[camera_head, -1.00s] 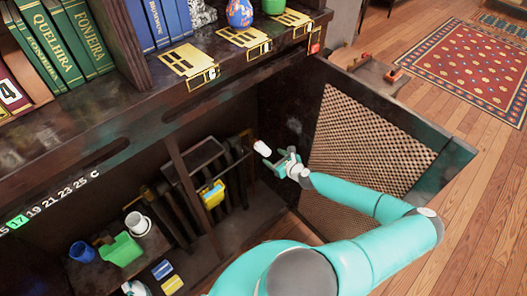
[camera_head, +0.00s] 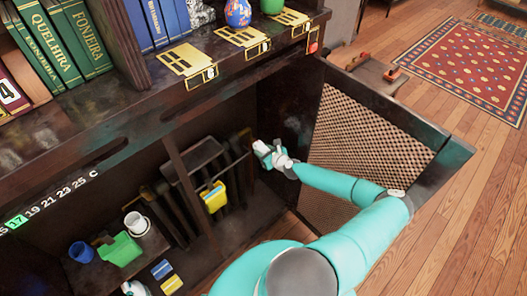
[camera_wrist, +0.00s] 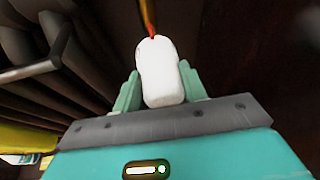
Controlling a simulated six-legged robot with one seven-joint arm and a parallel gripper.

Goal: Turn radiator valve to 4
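The radiator valve is a white rounded knob (camera_wrist: 160,72) in the wrist view, with a red mark and an orange-red strip at its far end. My gripper (camera_wrist: 160,85) has one green finger on each side of the knob. The fingers lie close along its sides; whether they press on it I cannot tell. In the head view my gripper (camera_head: 268,152) is inside the open cabinet, right of the dark radiator (camera_head: 232,170). The knob is mostly hidden there by the gripper. No numbers are readable on the knob.
A yellow container (camera_head: 214,197) hangs at the radiator front. A green box (camera_head: 120,249), a white mug (camera_head: 137,222) and a blue cup (camera_head: 81,251) stand lower left. The shelf edge (camera_head: 170,105) runs above.

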